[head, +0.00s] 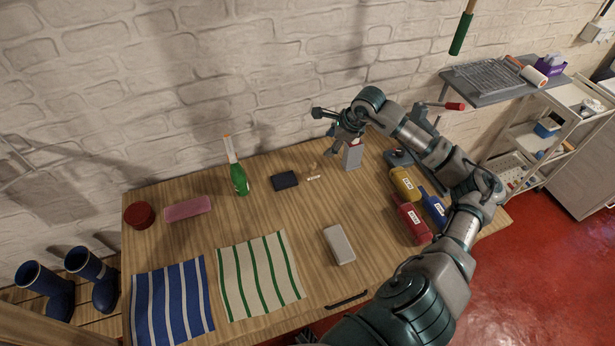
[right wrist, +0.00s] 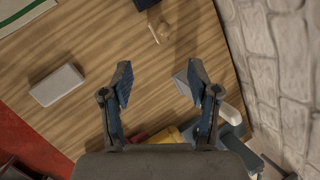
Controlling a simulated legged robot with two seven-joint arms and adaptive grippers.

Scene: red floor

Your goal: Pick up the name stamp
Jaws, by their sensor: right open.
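The name stamp appears to be the small wooden-handled piece (head: 314,172) on the table, just right of a black pad (head: 285,180). In the right wrist view a small light wooden piece (right wrist: 158,30) lies beyond the fingertips, with a shadow beside it. My right gripper (head: 326,132) is open and empty above the back of the table, over and slightly right of the stamp. Its two fingers also show apart in the right wrist view (right wrist: 160,76), with bare wood between them. The stamp is small, and its details are hard to make out. My left gripper is not in view.
A grey box (head: 352,156) stands close right of the stamp, under my right arm. A green bottle (head: 240,181) is left of the pad. A brick wall (head: 200,80) borders the back.

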